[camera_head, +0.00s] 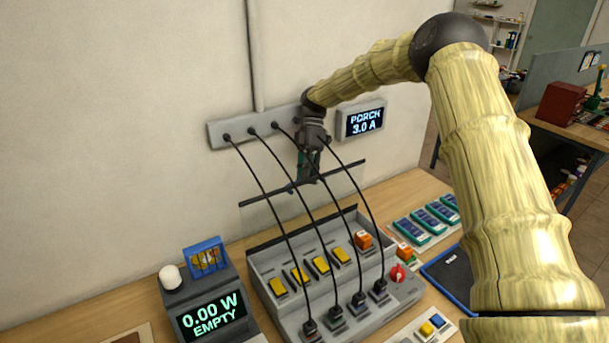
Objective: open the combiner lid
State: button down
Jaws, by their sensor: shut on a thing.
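The combiner (405,296) is a grey box on the wooden bench, with a row of yellow switches, one orange block and a red knob. Its lid (262,197) seems to be a clear panel with a dark bar along its upper edge. The lid stands raised above the box's back edge, and its clear part is hard to make out. My gripper (309,176) is shut on the dark bar near its middle. The arm and cables partly hide the fingertips.
Several black cables run from a grey wall strip (216,134) down to plugs at the box's front, passing close to my gripper. A "0.00 W EMPTY" meter (211,314) stands left. Teal modules (425,220) and a blue tray (435,270) lie right. A "PORCH 3.0 A" display (363,121) hangs behind.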

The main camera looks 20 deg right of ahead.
jog(key=c, duration=1.5)
grip_release()
jog(key=shift+f, duration=0.45)
jog(key=shift+v, duration=3.9)
jog(key=shift+w+f, duration=0.1)
jog(key=shift+f, duration=0.05)
